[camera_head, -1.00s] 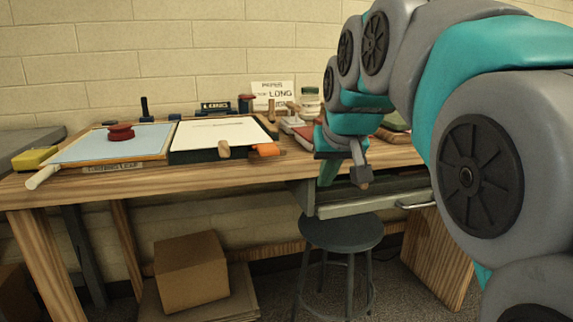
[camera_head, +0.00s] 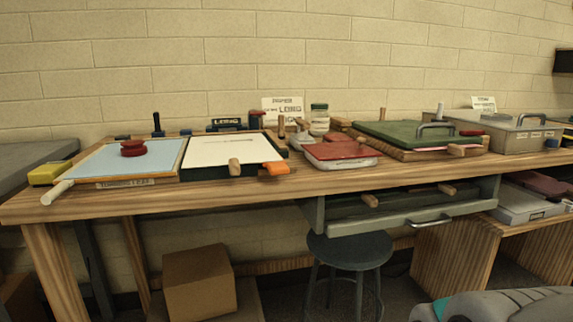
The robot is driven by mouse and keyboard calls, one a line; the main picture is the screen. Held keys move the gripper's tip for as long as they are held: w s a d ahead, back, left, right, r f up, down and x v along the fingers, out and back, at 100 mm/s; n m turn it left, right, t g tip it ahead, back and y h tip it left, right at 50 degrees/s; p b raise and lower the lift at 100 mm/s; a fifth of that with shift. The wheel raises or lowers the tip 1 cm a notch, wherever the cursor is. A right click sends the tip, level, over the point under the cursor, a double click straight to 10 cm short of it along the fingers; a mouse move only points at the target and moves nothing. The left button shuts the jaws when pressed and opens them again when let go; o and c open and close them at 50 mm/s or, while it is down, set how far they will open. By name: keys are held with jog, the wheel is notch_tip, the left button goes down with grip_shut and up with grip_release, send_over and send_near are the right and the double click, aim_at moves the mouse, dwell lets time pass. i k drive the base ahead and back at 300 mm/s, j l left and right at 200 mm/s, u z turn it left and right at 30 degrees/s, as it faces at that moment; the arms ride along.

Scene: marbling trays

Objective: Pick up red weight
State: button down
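The red weight (camera_head: 133,148) is a round, spool-shaped piece. It sits upright on the pale blue sheet of the left tray (camera_head: 95,168), near the sheet's middle. My gripper is out of view. Only a grey and teal part of my arm shows at the bottom right corner, well away from the weight. Nothing covers the weight.
A white-sheeted tray (camera_head: 211,152) stands right of the blue one, with an orange block (camera_head: 276,168) at its corner. A white roller (camera_head: 57,192) and yellow sponge (camera_head: 47,173) lie left. An open drawer (camera_head: 409,219) juts out above a stool (camera_head: 349,252).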

aim_at(134, 148)
jog(key=u, duration=1.3)
jog(key=i+j+z, duration=0.15)
jog(key=j, duration=0.5)
jog(key=j+z, duration=0.15)
jog(key=j, duration=0.55)
